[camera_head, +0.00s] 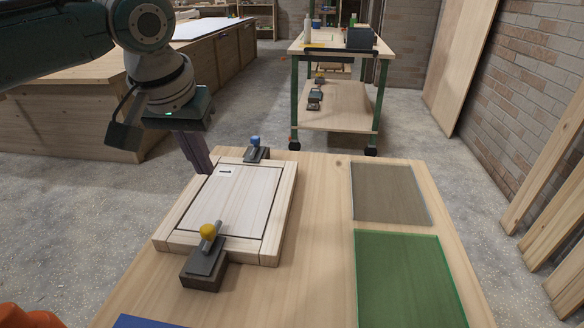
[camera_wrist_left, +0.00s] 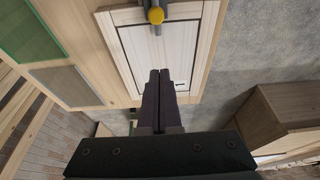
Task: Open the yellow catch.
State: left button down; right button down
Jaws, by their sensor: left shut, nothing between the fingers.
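The yellow catch (camera_head: 206,258) stands at the near edge of a pale wooden framed panel (camera_head: 280,200). It has a dark block, a grey arm and a yellow knob; its arm reaches over the frame's near rail. The knob (camera_wrist_left: 156,15) also shows at the top of the left wrist view. My left gripper (camera_head: 204,168) is shut and empty, pointing down near the panel's far left corner, well apart from the yellow catch. Its fingers (camera_wrist_left: 159,74) appear in front of the panel in the wrist view. My right gripper is not in view.
A blue-knobbed catch (camera_head: 256,150) sits at the panel's far edge, close to my left gripper. A grey mat (camera_head: 389,193) and a green mat (camera_head: 409,280) lie on the right of the table (camera_head: 318,240). A blue item (camera_head: 140,322) shows at the near edge.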

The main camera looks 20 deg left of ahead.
aim_at(217, 224)
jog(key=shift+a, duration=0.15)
